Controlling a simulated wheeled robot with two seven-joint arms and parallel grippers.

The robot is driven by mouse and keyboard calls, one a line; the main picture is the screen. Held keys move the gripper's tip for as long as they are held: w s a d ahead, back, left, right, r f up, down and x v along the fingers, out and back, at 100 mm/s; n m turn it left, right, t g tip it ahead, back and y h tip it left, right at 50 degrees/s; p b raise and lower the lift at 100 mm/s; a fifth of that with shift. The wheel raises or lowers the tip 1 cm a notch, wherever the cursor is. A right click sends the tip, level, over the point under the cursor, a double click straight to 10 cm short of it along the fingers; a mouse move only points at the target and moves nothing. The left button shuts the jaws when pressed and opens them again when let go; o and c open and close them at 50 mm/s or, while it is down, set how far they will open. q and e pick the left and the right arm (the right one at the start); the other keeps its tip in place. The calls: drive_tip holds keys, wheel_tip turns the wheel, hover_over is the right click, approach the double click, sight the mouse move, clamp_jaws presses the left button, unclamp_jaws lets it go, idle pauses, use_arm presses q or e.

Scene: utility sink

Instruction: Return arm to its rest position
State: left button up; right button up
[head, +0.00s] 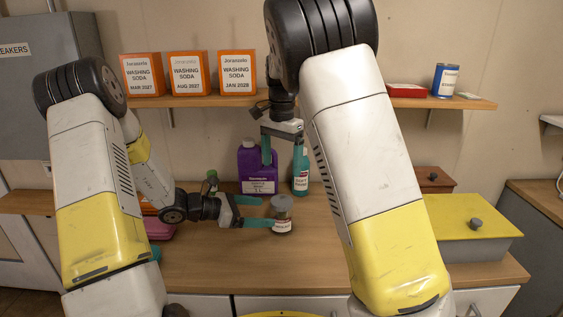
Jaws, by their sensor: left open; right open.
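My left gripper (268,214) is low over the counter, its teal fingers pointing right. It is open, with its fingertips close to a small grey lidded jar (283,213) that stands upright on the counter. I cannot tell whether the lower finger touches the jar. My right gripper (282,160) hangs higher, fingers pointing down, open and with nothing held between them. Behind it stand a purple bottle (258,176) and a teal bottle with a white label (300,178); the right gripper partly overlaps both in the picture.
The wooden counter (215,262) is mostly clear in front. A wall shelf (425,103) holds orange washing soda boxes (189,73), a red box (407,90) and a blue can (445,80). A grey box with a yellow lid (470,228) stands at the right. A pink item (160,229) sits behind my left arm.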

use_arm(q)
drive_tip(key=shift+r, duration=0.1)
drive_tip(key=s+d+r+m+g+y, duration=0.2)
drive_tip(key=s+r+m+g+y, duration=0.2)
drive_tip(key=s+r+m, duration=0.9)
use_arm(e)
drive_tip(key=s+d+r+n+t+y, duration=0.25)
drive_tip(key=s+d+r, duration=0.35)
drive_tip(key=s+d, duration=0.45)
use_arm(q)
drive_tip(key=s+a+r+m+t+y, duration=0.4)
drive_tip(key=s+a+r+m+y, duration=0.2)
drive_tip(key=s+a+r+m, duration=0.3)
drive_tip(key=shift+s+a+m+t+y, duration=0.2)
drive_tip(key=shift+s+m+t+y, duration=0.15)
drive_tip(key=shift+s+m, duration=0.4)
use_arm(e)
drive_tip(key=s+d+n+t, duration=0.2)
drive_tip(key=s, duration=0.6)
drive_tip(key=s+d+n+t, duration=0.1)
drive_tip(key=s+n, duration=0.2)
drive_tip(key=s, duration=0.5)
drive_tip(key=shift+d+r+n+t, duration=0.35)
drive_tip(key=shift+d+r, duration=0.05)
drive_tip(key=shift+r, duration=0.05)
use_arm(q)
drive_tip(key=shift+s, duration=0.15)
